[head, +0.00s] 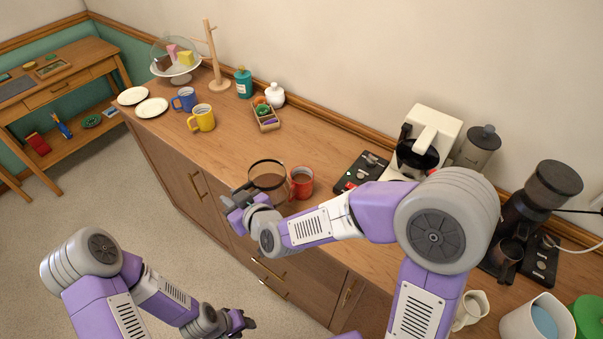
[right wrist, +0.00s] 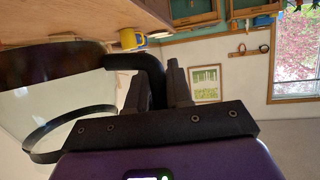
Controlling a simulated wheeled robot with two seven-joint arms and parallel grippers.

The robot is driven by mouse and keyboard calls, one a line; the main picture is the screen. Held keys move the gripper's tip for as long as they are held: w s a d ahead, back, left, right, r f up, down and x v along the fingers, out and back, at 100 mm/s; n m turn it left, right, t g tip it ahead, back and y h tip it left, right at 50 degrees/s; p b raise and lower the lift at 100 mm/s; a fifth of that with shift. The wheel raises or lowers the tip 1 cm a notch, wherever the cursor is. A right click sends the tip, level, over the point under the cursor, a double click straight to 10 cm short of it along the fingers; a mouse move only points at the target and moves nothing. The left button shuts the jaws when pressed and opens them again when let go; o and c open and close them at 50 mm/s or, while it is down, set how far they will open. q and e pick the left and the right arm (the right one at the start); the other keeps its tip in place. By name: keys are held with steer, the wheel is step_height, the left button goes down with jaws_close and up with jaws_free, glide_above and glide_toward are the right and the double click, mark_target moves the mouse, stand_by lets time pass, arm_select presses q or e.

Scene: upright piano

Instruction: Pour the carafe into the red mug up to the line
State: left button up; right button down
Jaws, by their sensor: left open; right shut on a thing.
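The glass carafe (head: 268,180) holds brown coffee and has a dark rim band. It is just left of the red mug (head: 302,190) in the head view, near the counter's front edge. Dark content shows inside the mug; no fill line can be made out. My right gripper (head: 236,208) is shut on the carafe's handle. In the right wrist view the black handle (right wrist: 140,64) runs to the fingers, with the glass (right wrist: 50,108) at left. I cannot tell whether the carafe touches the mug or counter. My left gripper (head: 242,324) is open and empty, low over the floor.
Right of the mug are a black switch panel (head: 358,172) and a white coffee maker (head: 432,130). A yellow mug (head: 201,119), blue mug (head: 185,99) and wooden box (head: 266,118) stand farther left. The counter between the yellow mug and carafe is clear.

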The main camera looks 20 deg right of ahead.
steer(key=w+d+r+m+y+p, duration=0.2)
steer(key=d+r+m+p, duration=0.2)
steer(key=p, duration=0.5)
steer(key=w+d+r+m+g+y+p, duration=0.1)
steer(key=w+d+r+m+y+p, duration=0.1)
steer(key=p, duration=0.8)
steer(key=shift+w+d+r+m+y, duration=0.35)
steer(key=shift+d+r+m+y, duration=0.25)
steer(key=shift+d+r+m, duration=0.7)
steer(key=shift+w+d+r+p, duration=0.15)
steer(key=shift+d+r+p, duration=0.3)
steer(key=shift+p, duration=0.15)
